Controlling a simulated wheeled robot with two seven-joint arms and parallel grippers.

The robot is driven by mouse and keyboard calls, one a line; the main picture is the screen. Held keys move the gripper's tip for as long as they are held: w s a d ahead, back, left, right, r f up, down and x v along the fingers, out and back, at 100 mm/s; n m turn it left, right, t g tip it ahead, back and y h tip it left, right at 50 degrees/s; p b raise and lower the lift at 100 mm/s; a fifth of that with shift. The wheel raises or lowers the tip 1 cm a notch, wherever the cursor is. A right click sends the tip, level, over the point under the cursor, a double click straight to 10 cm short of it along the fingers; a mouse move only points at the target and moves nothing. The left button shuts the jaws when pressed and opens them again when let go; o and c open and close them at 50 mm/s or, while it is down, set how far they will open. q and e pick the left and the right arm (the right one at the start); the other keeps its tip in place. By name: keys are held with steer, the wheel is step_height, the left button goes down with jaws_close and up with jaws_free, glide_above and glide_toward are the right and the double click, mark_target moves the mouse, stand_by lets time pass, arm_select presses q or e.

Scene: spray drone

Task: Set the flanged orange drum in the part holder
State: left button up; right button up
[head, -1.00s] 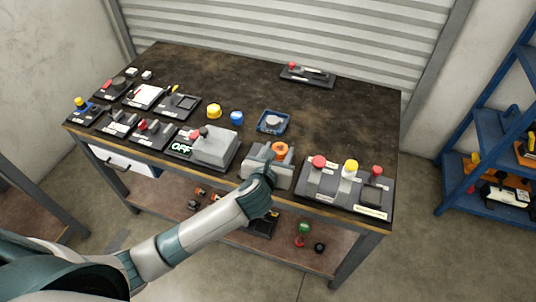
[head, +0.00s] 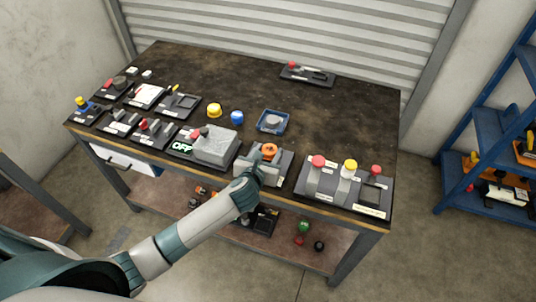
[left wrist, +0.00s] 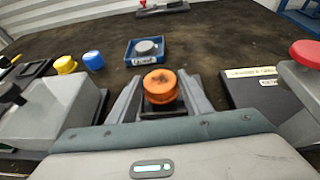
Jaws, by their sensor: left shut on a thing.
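The orange drum (head: 269,149) is near the front of the bench, and it also shows in the left wrist view (left wrist: 160,87). My left gripper (head: 263,158) is shut on it, with a grey finger on either side of the drum in the left wrist view (left wrist: 161,96). A grey fixture on a dark base (head: 282,169), which looks like the part holder, is right under the gripper and partly hidden by it. I cannot tell whether the drum touches it. My right gripper is not in view.
A blue tray with a grey disc (head: 285,128) lies just behind. A grey box beside an OFF sign (head: 215,147) stands to the left. A panel with red and yellow knobs (head: 338,193) stands to the right. The bench's back right is mostly clear.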

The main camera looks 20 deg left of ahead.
mark_target(267, 158)
arm_select(q)
steer(key=shift+f, duration=0.75)
steer(key=shift+f, duration=0.1)
steer(key=shift+s+f, duration=0.1)
steer(key=shift+f, duration=0.1)
steer(key=shift+s+f, duration=0.3)
steer(key=shift+f, duration=0.2)
steer(key=o, duration=1)
steer(key=shift+f, duration=0.15)
steer(key=shift+o, duration=0.2)
steer(key=shift+d, duration=0.1)
steer(key=shift+r, duration=0.5)
steer(key=v, duration=0.7)
steer(key=r+b+v, duration=0.1)
steer(key=v, duration=0.3)
steer(key=shift+s+r, duration=0.1)
steer(key=shift+s, duration=0.05)
